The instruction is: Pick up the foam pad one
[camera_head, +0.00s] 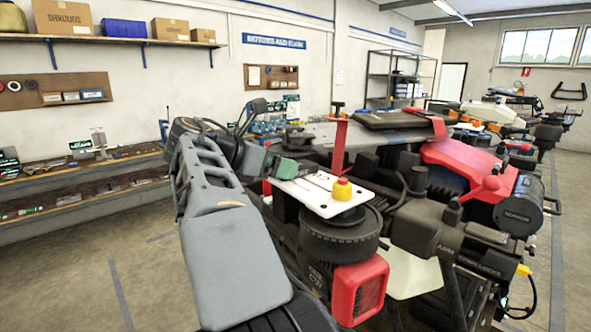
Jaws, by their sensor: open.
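No foam pad can be made out for certain in the head view. A small dark green block (287,168) shows at the left end of a white plate (320,194); I cannot tell whether it is a pad or part of something else. My grey arm rises in the left foreground and bends over to the right at its top. My gripper (268,162) is at the far end of the arm, close to the green block. It is open, small in the picture and partly hidden. I cannot tell whether it touches the block.
Red and black machinery (470,168) crowds the middle and right. A low shelf (80,180) with small parts runs along the left wall; boxes (64,18) sit on a shelf above. Floor is clear at lower left.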

